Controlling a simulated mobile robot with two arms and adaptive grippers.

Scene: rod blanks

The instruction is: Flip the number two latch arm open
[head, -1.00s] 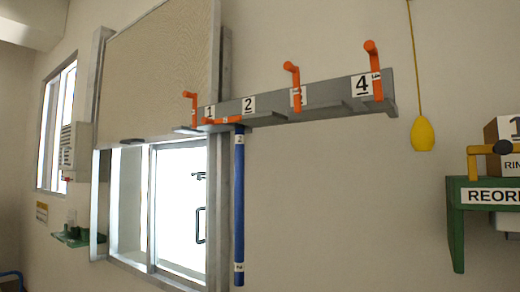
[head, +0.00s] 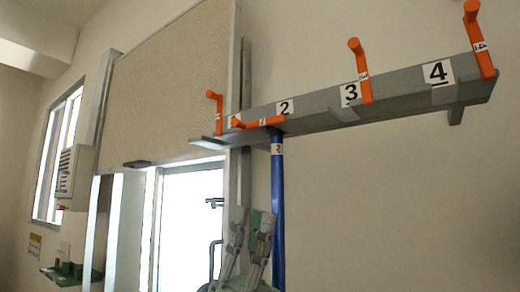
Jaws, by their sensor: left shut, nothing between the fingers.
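The number two latch arm (head: 258,122) is orange and lies sideways along the front of the grey rack (head: 322,112), below the "2" plate (head: 285,107). A blue rod (head: 278,195) with a small tag hangs upright under it. My left gripper (head: 252,215) is low in the picture, well below the latch arm and just left of the rod. Its fingers point up and hold nothing. Whether it touches the rod cannot be told. My right gripper is not in view.
Orange latch arms one (head: 215,112), three (head: 360,70) and four (head: 480,40) stand upright on the rack. A glazed door (head: 190,225) and a metal post (head: 240,170) are behind my left gripper. The wall right of the rod is clear.

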